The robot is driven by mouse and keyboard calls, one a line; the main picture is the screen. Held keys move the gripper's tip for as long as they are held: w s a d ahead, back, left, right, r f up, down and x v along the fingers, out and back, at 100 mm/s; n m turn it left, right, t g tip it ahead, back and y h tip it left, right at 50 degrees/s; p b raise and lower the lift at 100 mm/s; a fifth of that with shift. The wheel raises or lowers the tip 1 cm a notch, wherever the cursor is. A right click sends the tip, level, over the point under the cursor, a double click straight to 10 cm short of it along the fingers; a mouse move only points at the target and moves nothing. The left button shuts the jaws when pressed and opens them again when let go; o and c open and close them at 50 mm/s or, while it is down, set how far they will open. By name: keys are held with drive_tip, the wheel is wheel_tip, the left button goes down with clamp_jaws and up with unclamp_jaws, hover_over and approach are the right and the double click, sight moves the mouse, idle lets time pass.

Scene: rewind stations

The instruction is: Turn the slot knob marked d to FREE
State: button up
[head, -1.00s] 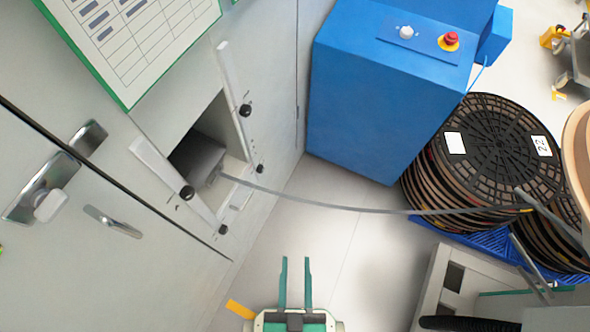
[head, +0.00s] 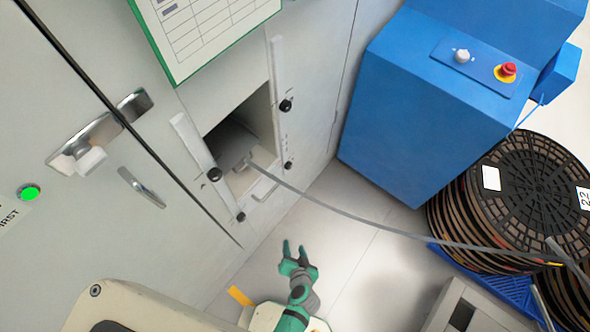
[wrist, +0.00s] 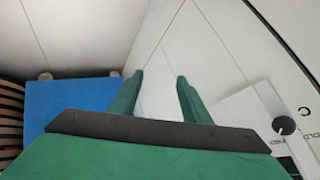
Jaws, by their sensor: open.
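Several black slot knobs show on the grey cabinet around a square slot (head: 262,118) in the head view: upper right knob (head: 286,106), lower right knob (head: 288,165), left knob (head: 214,174) and bottom knob (head: 241,216). Their letters are too small to read there, so I cannot tell which is d. In the wrist view one black knob (wrist: 284,125) sits at the right, beside a letter that looks like C and partly cut-off lettering. My gripper (head: 292,248) is open and empty, below and right of the slot, apart from every knob. Its fingers (wrist: 160,78) show in the wrist view.
A grey strip (head: 345,212) runs from the slot to the stacked black reels (head: 530,190) at the right. A blue machine (head: 430,100) with a red button stands behind. Door handles (head: 140,187) project at the left.

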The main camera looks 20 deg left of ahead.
drive_tip(key=w+a+f+n+y, duration=0.1)
drive_tip(key=w+a+f+y, duration=0.2)
drive_tip(key=w, duration=0.5)
drive_tip(key=n+g+y, duration=0.2)
drive_tip(key=n+y, duration=0.3)
drive_tip(key=y, duration=0.5)
approach(291, 167)
drive_tip(key=x, duration=0.8)
drive_tip(key=shift+s+r, duration=0.1)
drive_tip(key=shift+s, duration=0.05)
